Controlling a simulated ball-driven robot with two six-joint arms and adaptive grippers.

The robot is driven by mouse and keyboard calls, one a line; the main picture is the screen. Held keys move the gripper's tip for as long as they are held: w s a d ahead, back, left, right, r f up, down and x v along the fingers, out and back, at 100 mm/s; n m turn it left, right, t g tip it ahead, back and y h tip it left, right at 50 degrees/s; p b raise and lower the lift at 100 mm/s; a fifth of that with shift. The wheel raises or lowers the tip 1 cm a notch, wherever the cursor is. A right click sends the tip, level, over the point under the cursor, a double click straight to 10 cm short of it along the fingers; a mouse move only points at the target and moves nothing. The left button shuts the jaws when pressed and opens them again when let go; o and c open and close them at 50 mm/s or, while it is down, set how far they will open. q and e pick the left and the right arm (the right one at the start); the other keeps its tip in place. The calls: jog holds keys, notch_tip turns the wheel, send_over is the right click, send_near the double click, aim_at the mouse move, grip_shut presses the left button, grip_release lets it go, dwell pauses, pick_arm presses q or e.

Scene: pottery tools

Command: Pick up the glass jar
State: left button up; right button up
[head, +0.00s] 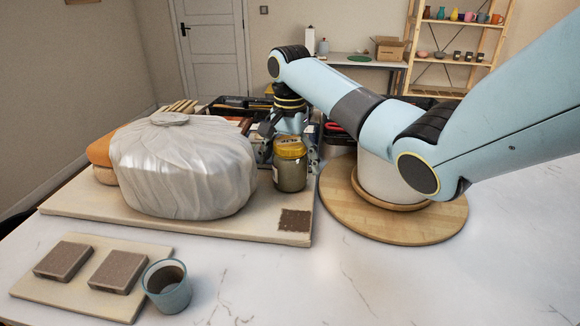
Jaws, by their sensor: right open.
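The glass jar (290,172) has a yellow lid and grey-brown contents. It stands upright on the right part of a pale board (250,228), beside a large plastic-wrapped lump. My right gripper (288,135) comes down from my right arm just behind and above the jar. It is open, and its fingers are partly hidden by the jar. I cannot tell whether they touch the jar. My left gripper is not in view.
The wrapped lump (185,170) stands close left of the jar. A round wooden board (400,228) with a white pot (375,175) is to the right. A blue cup (167,290) and tiles on a board (95,262) are in front. The front right table is clear.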

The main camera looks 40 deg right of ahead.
jog(key=c, duration=1.7)
